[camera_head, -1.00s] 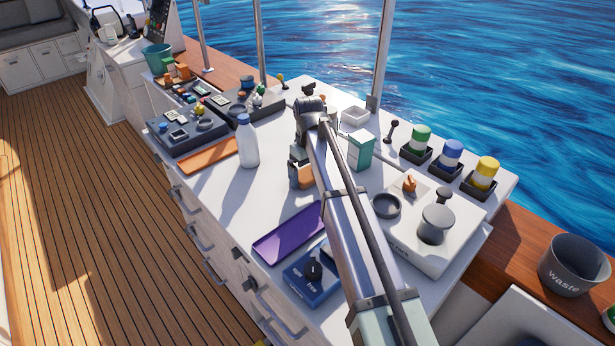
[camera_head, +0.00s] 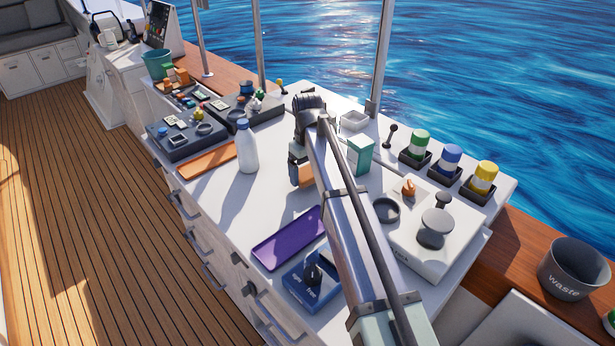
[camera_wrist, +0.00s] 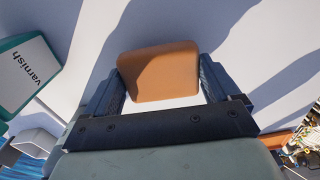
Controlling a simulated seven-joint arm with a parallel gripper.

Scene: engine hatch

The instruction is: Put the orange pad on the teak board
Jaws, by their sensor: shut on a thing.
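The orange pad (camera_wrist: 158,72) is a flat, rounded square between the two fingers of my gripper (camera_wrist: 160,85) in the wrist view. My gripper is shut on it. In the head view my gripper (camera_head: 299,171) is over the middle of the white counter, and my arm hides part of it. A bit of the pad (camera_head: 307,173) shows beside the fingers. I cannot tell how high it is above the counter.
A white bottle (camera_head: 247,147) stands between my gripper and the board. A green-and-white varnish carton (camera_head: 360,155) is right of the gripper. A purple tray (camera_head: 287,238) and a blue box (camera_head: 312,282) lie in front. Dark trays (camera_head: 187,134) with small parts stand behind the board.

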